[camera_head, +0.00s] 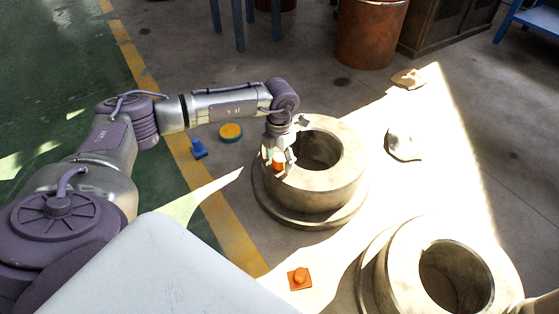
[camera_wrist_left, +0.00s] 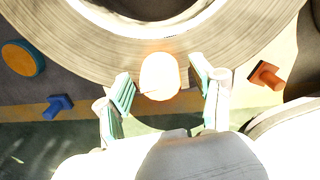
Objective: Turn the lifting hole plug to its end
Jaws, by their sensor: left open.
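The lifting hole plug (camera_head: 278,165) is a small orange knob on the near left side of the far concrete ring (camera_head: 335,185). In the left wrist view the plug (camera_wrist_left: 160,76) looks washed out, pale with an orange edge, at the ring's outer edge. My left gripper (camera_head: 279,158) is over it. In the wrist view the left gripper (camera_wrist_left: 163,88) is open, with one pale green finger pad on each side of the plug and a visible gap on both sides. How deep the plug sits is hidden. My right gripper is not in view.
A second concrete ring (camera_head: 390,275) stands at the lower right. An orange knobbed block (camera_head: 299,278), a blue one (camera_head: 198,148) and a yellow-topped disc (camera_head: 230,131) lie on the floor. A rusty drum (camera_head: 370,35) stands at the back. Strong sunlight crosses the floor.

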